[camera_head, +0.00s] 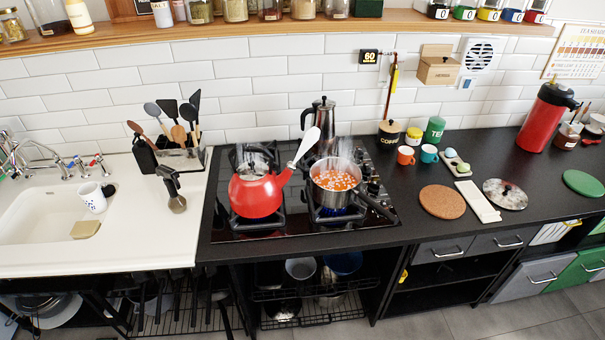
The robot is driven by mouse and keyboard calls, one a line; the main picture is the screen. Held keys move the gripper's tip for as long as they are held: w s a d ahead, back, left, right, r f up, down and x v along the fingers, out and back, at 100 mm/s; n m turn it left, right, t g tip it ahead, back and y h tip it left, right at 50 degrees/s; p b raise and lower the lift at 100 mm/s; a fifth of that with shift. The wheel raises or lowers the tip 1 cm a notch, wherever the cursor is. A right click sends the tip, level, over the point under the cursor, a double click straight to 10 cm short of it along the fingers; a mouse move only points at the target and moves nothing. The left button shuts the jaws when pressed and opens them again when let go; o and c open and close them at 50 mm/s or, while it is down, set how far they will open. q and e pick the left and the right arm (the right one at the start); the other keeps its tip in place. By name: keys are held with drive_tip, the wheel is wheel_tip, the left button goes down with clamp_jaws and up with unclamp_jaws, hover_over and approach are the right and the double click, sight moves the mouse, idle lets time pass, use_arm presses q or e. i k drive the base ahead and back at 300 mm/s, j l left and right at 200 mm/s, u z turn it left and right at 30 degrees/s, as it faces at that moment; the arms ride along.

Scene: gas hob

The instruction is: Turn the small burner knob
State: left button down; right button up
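The black gas hob (290,231) is set in the dark worktop. Small dark knobs with light edges (374,187) stand in a column at its right side, beside the pot. They are too small to tell which belongs to the small burner or how each is turned. A steel pot (331,200) with orange contents stands on the right front burner. Its dark handle (378,207) points toward the lower right, close to the lower knobs. A red kettle (257,196) stands on the left burner. Neither of my grippers is in view.
A steel coffee pot (322,130) stands at the back of the hob. Steam rises near the kettle and pot. A cork mat (442,202) and a white slab (478,202) lie right of the hob. The worktop between hob and cork mat is clear.

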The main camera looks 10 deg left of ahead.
sight(374, 186)
drive_tip(key=i+l+u, duration=0.1)
drive_tip(key=l+u, duration=0.2)
drive_tip(key=u, duration=0.2)
drive_tip(key=l+u, duration=0.3)
drive_tip(key=u, duration=0.2)
drive_tip(key=l+u, duration=0.45)
drive_tip(key=k+l+u, duration=0.1)
drive_tip(key=u, duration=0.4)
drive_tip(key=l, duration=0.1)
